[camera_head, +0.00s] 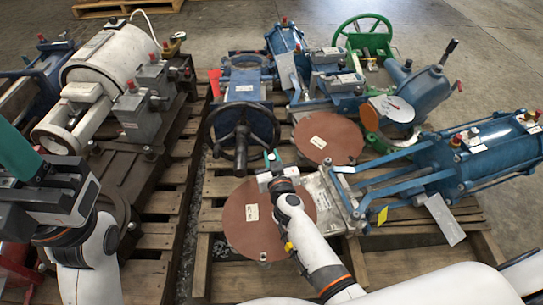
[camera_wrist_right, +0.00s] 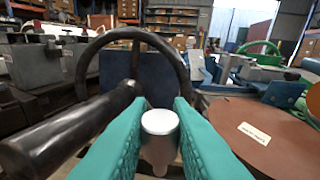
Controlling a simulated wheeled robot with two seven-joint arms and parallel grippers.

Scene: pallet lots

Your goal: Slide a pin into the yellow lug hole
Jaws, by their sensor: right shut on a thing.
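My right gripper (camera_head: 270,161) is over the middle pallet, just in front of a black handwheel (camera_head: 243,137). In the right wrist view its teal fingers (camera_wrist_right: 160,128) are shut on a pale grey pin with a round, wider head (camera_wrist_right: 160,122). The pin stands roughly upright between them, and its lower end is hidden. A small yellow plate (camera_head: 382,215) shows beside the blue valve frame, to the right of the gripper. I cannot make out a hole in it. My left gripper (camera_head: 18,152) is at the left edge, partly cut off, with a teal finger showing.
Brown round discs (camera_head: 240,218) lie on the wooden pallets (camera_head: 205,190). A blue actuator (camera_head: 490,150) lies at right, and a white motor (camera_head: 105,65) stands at left. In the wrist view the handwheel (camera_wrist_right: 100,40) and its black handle (camera_wrist_right: 70,128) are close to the fingers.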

